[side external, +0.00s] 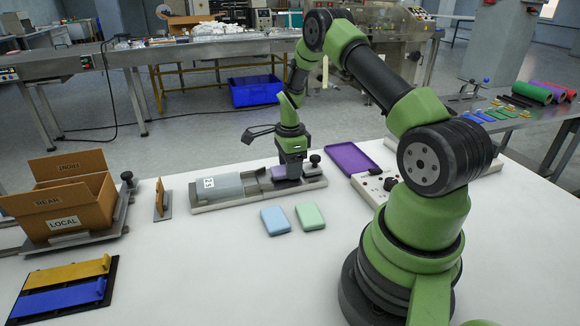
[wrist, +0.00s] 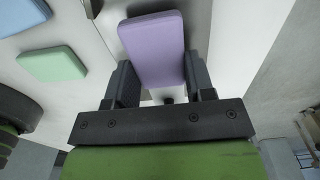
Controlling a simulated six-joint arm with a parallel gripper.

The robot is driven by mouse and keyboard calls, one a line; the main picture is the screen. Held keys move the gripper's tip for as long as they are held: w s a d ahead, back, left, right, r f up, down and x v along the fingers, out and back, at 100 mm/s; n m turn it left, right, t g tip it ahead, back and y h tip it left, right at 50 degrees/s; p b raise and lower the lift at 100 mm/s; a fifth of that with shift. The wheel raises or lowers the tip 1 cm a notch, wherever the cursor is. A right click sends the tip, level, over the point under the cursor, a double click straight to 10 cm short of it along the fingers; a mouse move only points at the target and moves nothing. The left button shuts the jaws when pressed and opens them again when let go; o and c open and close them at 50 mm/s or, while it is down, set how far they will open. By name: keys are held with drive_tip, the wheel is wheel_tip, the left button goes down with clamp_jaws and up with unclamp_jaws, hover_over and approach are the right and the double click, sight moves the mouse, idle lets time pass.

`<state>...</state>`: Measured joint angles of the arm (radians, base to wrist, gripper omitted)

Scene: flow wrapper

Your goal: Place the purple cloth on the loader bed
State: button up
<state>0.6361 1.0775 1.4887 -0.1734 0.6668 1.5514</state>
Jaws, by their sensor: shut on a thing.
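The purple cloth (wrist: 155,45) is a pale lilac, flat block with rounded corners. My gripper (wrist: 160,82) is shut on it, with one dark finger at each side. In the side external view my gripper (side external: 291,163) points down over the right part of the loader bed (side external: 314,183), a long grey metal bed with a grey cover marked with a white label. The purple cloth (side external: 284,179) shows there low between the bed's walls, partly hidden by the fingers. I cannot tell whether it touches the bed's floor.
A blue cloth (side external: 275,221) and a green cloth (side external: 310,216) lie in front of the bed. A purple tray (side external: 352,158) and a control box (side external: 376,187) with knobs are to the right. An open carton (side external: 66,203) stands at left. The white table's front middle is clear.

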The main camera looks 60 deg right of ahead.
drive_tip(key=shift+f, duration=0.25)
drive_tip(key=shift+f, duration=0.15)
drive_tip(key=o, duration=0.9)
drive_tip(key=shift+o, duration=0.2)
